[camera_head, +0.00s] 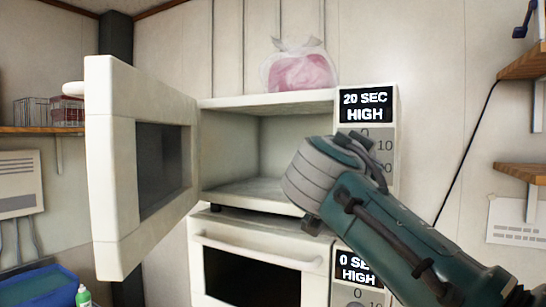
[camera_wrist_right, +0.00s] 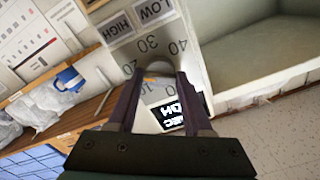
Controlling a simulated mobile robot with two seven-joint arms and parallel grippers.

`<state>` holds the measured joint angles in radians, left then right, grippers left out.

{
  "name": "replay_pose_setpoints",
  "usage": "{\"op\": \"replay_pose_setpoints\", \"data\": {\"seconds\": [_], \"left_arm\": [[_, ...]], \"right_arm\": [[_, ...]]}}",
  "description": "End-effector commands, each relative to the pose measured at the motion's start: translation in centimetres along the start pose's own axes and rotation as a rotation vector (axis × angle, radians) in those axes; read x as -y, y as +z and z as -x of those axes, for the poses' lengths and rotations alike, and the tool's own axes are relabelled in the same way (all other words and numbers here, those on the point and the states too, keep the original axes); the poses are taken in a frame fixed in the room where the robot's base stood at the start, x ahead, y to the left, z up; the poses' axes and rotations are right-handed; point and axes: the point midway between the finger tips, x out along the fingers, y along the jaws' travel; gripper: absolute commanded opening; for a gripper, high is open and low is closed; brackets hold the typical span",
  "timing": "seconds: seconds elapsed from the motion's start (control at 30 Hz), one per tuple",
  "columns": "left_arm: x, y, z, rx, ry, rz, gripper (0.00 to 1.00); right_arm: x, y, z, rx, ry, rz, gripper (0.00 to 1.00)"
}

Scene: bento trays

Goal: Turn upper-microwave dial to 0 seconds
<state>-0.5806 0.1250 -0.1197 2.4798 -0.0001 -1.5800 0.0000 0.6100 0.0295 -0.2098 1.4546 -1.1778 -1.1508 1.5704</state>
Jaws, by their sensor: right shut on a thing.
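The upper microwave (camera_head: 265,104) has its door (camera_head: 105,170) swung open to the left, and its inside looks empty. Its display (camera_head: 365,106) reads 20 SEC HIGH. My right gripper (camera_head: 372,152) is at the control panel below that display. In the right wrist view, the fingers of the right gripper (camera_wrist_right: 160,85) are shut on the round time dial (camera_wrist_right: 158,68). Numbers such as 10, 30 and 40 show around the dial. In the head view my gripper hides most of the dial. My left gripper is in neither view.
The lower microwave (camera_head: 210,228) stands under the upper one, and its display (camera_head: 356,268) reads 0 SEC HIGH. A pink bag (camera_head: 300,72) lies on top of the upper microwave. Wooden shelves (camera_head: 522,172) are on the right wall. A blue bin (camera_head: 40,285) is at lower left.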

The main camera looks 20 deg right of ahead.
Motion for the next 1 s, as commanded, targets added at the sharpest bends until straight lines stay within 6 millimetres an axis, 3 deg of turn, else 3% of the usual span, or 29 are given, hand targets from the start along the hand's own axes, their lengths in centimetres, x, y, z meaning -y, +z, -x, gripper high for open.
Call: {"op": "replay_pose_setpoints", "data": {"seconds": [0.47, 1.0], "left_arm": [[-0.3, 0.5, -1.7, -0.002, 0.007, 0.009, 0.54], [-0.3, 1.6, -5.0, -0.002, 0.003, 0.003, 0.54]], "right_arm": [[-0.2, 0.2, 0.1, -0.001, 0.0, 0.121, 0.0], [-0.1, 0.1, 0.0, -0.002, 0.001, 0.607, 0.0]]}}
